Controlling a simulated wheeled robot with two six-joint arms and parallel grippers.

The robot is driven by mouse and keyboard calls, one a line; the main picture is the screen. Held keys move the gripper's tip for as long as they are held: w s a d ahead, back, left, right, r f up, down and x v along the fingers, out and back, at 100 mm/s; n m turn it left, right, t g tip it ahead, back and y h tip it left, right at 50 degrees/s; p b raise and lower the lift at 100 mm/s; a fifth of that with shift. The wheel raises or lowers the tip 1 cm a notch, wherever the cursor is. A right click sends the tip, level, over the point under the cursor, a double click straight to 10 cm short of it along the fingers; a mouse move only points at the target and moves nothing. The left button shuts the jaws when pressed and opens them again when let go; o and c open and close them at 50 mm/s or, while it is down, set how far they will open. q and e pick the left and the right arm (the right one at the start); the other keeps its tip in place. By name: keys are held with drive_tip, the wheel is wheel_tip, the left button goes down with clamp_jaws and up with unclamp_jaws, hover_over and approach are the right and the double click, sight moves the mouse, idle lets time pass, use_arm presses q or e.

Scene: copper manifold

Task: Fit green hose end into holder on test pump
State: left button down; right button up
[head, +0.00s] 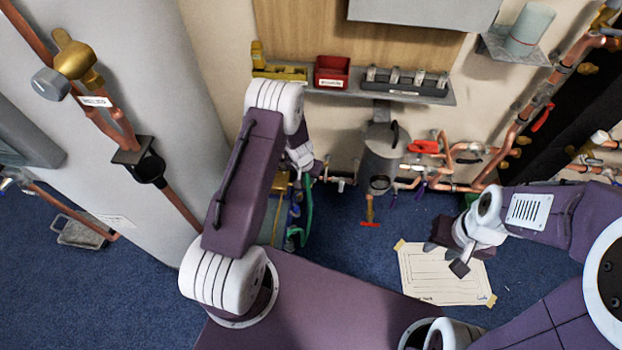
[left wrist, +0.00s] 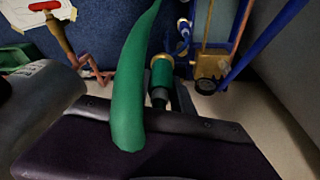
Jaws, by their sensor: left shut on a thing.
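The green hose (left wrist: 130,95) loops large across the foreground of the left wrist view, and part of it shows in the head view (head: 307,212). Its green end piece with a dark tip (left wrist: 161,76) lies at my left gripper (left wrist: 168,100), which is shut on it. The grip itself is partly hidden by the hose. The test pump, with a blue frame and brass block (left wrist: 208,68), is beyond and to the right in that view; in the head view my left arm mostly hides it. The holder cannot be made out. My right gripper (head: 447,257) is open and empty above a paper sheet.
The paper sheet (head: 432,285) lies on the blue carpet. A grey cylinder (head: 381,158) and copper pipes with red handles (head: 424,147) stand behind. A shelf (head: 330,91) holds a red bin (head: 332,72). A pale wall panel (head: 165,70) with copper pipe is on the left.

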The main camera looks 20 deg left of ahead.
use_arm(q)
drive_tip(key=s+a+n+y+b, duration=0.1)
drive_tip(key=s+a+n+b, duration=0.25)
drive_tip(key=s+b, duration=0.55)
wheel_tip(320, 180, down, 21)
drive_tip(key=b, duration=2.1)
drive_tip(key=shift+w+a+f, duration=0.15)
drive_tip(key=shift+w, duration=0.3)
drive_tip(key=shift+s+f+b, duration=0.1)
drive_tip(key=shift+f+b, duration=0.85)
drive_tip(key=shift+b, duration=0.05)
drive_tip(key=shift+f+m+b, duration=0.25)
drive_tip(key=shift+f+b, duration=0.4)
drive_tip(key=c, duration=1)
unclamp_jaws()
drive_tip(key=shift+c, duration=0.2)
drive_tip(key=shift+r, duration=0.15)
